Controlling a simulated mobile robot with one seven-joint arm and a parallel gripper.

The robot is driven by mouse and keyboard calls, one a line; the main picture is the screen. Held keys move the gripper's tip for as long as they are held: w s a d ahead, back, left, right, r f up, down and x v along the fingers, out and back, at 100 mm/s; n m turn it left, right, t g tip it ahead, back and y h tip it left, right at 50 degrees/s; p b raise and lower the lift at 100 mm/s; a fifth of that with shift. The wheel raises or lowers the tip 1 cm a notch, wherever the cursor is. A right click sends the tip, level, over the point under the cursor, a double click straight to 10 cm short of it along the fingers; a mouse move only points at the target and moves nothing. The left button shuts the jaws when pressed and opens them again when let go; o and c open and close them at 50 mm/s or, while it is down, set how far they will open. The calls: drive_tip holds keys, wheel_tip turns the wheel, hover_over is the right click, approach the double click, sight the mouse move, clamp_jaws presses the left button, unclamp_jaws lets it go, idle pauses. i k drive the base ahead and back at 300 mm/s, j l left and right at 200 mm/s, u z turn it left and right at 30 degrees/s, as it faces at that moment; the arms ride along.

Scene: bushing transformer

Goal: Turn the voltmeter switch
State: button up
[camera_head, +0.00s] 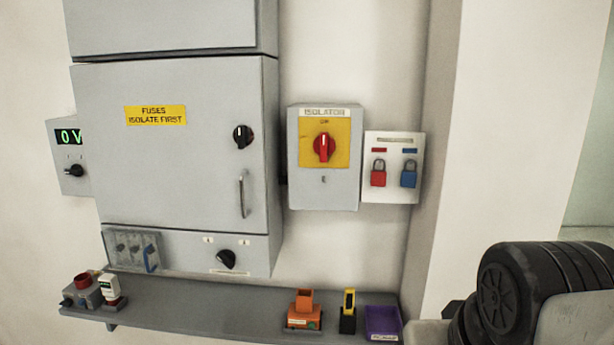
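The voltmeter (70,155) is a small grey box on the wall at the far left, beside the large grey cabinet. Its green display (69,136) reads "0 V". Below the display is a small black rotary switch (75,171), whose pointer looks roughly sideways; its exact setting is too small to read. A black ribbed cylindrical part, apparently of my own arm, shows at the lower right, far from the voltmeter. My gripper is not in view.
The grey fuse cabinet (170,185) has a black knob (243,136), a handle (242,194) and a lower knob (226,259). Right of it are the isolator (324,185) and a padlock board (405,190). A grey shelf (210,305) below holds several small items; its middle is clear.

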sight(75, 170)
drive_tip(key=i+l, duration=0.15)
drive_tip(key=l, duration=0.15)
drive_tip(key=i+l+u, duration=0.1)
drive_tip(key=l+u, duration=0.15)
drive_tip(key=u, duration=0.2)
drive_tip(key=i+l+u, duration=0.1)
drive_tip(key=l+u, duration=0.3)
drive_tip(key=j+u, duration=0.1)
drive_tip(key=u, duration=0.95)
drive_tip(key=i+j+z, duration=0.25)
drive_tip(key=i+j, duration=1.7)
